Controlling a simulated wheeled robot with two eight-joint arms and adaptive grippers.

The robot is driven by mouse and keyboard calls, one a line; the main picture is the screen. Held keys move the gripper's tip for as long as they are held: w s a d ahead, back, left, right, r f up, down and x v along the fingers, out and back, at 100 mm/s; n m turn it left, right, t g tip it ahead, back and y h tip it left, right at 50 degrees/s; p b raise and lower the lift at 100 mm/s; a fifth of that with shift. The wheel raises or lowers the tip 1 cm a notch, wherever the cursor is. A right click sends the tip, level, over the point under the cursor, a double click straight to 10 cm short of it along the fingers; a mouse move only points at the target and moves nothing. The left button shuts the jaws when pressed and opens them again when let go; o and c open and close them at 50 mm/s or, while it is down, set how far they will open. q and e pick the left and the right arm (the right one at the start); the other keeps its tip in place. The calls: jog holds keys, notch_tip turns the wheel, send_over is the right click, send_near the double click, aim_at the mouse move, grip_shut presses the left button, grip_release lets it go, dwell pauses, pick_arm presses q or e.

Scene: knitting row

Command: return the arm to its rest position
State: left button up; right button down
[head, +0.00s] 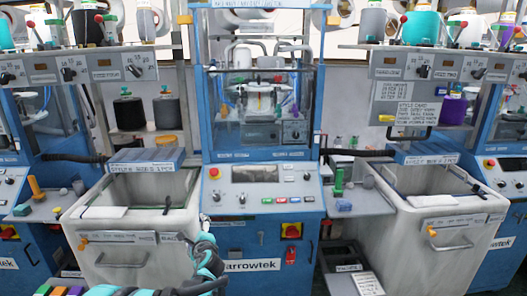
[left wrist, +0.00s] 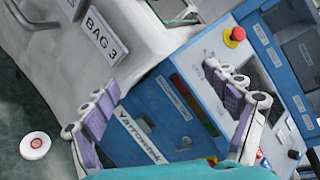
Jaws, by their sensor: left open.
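My left gripper (head: 208,262) shows at the bottom of the head view, in front of the left white bin and the blue machine. Its fingertips are hard to make out there. In the left wrist view the left gripper (left wrist: 165,82) is open, with its two purple-and-white fingers wide apart. Nothing is between the fingers. My right gripper is not in view.
A left white bin (head: 185,187) and a right white bin (head: 460,203) flank the blue knitting machine (head: 265,187).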

pick_arm(q)
jog(key=s+d+r+n+g+h, duration=0.1)
jog(key=s+r+n+g, duration=0.1)
jog(key=s+n, duration=0.5)
jog(key=s+d+r+n+g+h, duration=0.1)
jog(key=s+r+n, duration=0.2)
jog(key=s, duration=0.9)
jog(key=s+d+f+n+g+h, duration=0.1)
jog(key=s+d+f+n, duration=0.1)
jog(key=s, duration=0.5)
jog(key=s+d+f+n+g+h, duration=0.1)
jog(key=s+d+f+n+h, duration=0.1)
jog(key=s+n, duration=0.2)
jog(key=s+d+f+n+g+h, duration=0.1)
jog(key=s+d+f+n, duration=0.1)
jog(key=s, duration=0.7)
jog(key=shift+s+d+n, duration=0.3)
jog(key=shift+d+n, duration=0.3)
jog(key=shift+n, duration=0.1)
